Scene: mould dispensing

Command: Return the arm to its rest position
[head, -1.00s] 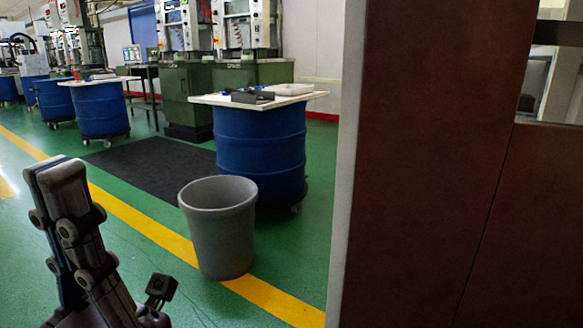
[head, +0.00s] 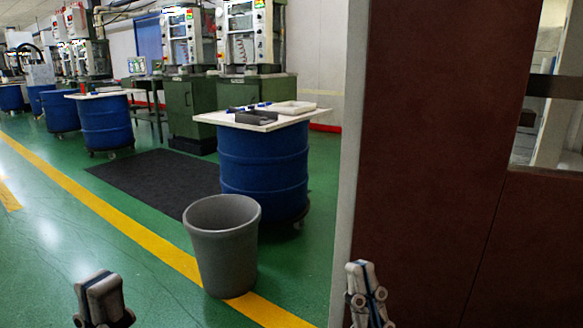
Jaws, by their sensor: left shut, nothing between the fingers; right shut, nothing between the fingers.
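My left gripper (head: 101,294) is at the bottom left of the head view, low over the green floor. Its fingers are together with nothing between them. My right gripper (head: 362,276) is at the bottom, right of centre, in front of the brown wall's pale edge. It is also shut and empty. Most of both arms lies below the frame.
A grey bin (head: 224,250) stands on the yellow line between my grippers. Behind it is a blue drum (head: 262,165) with a board holding a dark mould and a white tray (head: 289,108). A brown wall (head: 445,150) fills the right. Open floor lies left.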

